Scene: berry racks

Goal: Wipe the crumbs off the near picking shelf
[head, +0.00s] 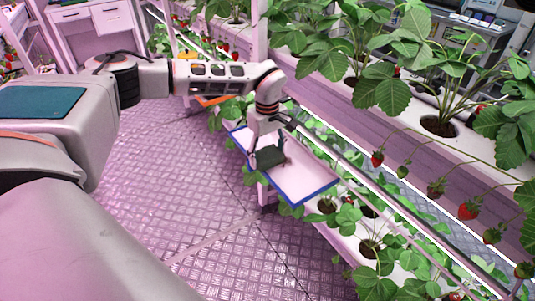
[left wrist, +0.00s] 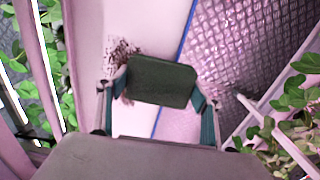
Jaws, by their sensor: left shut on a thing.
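The near picking shelf (head: 305,180) is a pale pink board with a blue edge, set along the front of the plant rack. It also shows in the left wrist view (left wrist: 145,20). My left gripper (head: 268,148) points down over the shelf, shut on a dark green sponge-like pad (left wrist: 160,82). The pad also shows in the head view (head: 270,157), low over the shelf or on it; I cannot tell if it touches. Dark crumbs (left wrist: 122,52) lie in a patch beside the pad's upper left, some partly hidden by it. My right gripper is not in view.
Strawberry plants in white troughs (head: 430,125) line the right side, with red berries (head: 468,211) hanging near a rail. More leaves (head: 365,245) grow low beside the shelf. The metal floor (head: 170,200) left of the shelf is clear. A white cabinet (head: 95,25) stands at the back left.

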